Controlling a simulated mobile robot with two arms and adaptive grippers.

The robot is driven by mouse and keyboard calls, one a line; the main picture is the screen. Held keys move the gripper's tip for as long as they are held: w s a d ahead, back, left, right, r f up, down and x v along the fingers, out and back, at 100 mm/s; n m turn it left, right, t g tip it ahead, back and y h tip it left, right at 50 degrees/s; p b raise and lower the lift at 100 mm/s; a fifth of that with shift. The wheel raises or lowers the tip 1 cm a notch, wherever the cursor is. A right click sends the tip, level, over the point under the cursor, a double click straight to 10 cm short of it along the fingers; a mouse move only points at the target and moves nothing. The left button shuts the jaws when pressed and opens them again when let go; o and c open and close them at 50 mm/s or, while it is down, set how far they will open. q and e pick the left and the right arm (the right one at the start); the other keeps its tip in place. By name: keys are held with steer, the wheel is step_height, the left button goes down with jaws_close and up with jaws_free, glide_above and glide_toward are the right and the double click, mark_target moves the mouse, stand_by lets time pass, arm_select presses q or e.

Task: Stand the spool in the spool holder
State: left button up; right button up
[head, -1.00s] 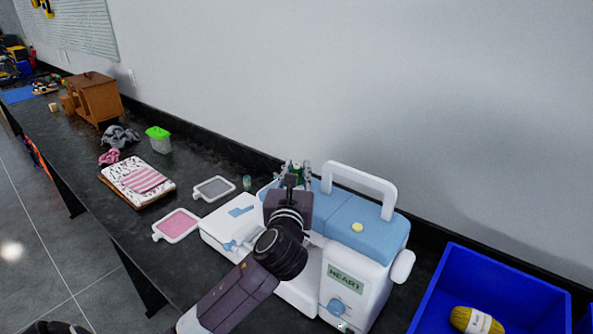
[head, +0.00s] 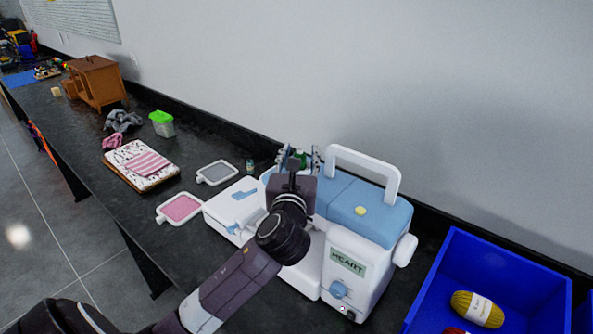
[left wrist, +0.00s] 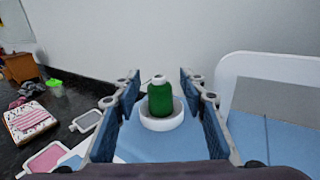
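The green spool (left wrist: 161,99) with a white top stands upright in the round white spool holder (left wrist: 160,123) on the blue top of the sewing machine. The holder's front rim hides the spool's base. In the left wrist view, the fingers of my left gripper (left wrist: 160,88) are open on either side of the spool, with a gap on each side. In the head view my left gripper (head: 300,152) is above the back of the sewing machine (head: 365,215), and the spool shows only as a bit of green between the fingers. My right gripper is not in view.
The machine's white handle (head: 364,157) rises right of my left gripper. A blue bin (head: 447,262) with yellow yarn (head: 477,308) stands at right. Two small frames, pink (head: 181,208) and grey (head: 217,173), lie left of the machine. A wall runs behind.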

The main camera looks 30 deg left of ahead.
arm_select(q)
steer(key=b+v, duration=0.1)
steer(key=v, duration=1)
steer(key=shift+s+f, duration=0.15)
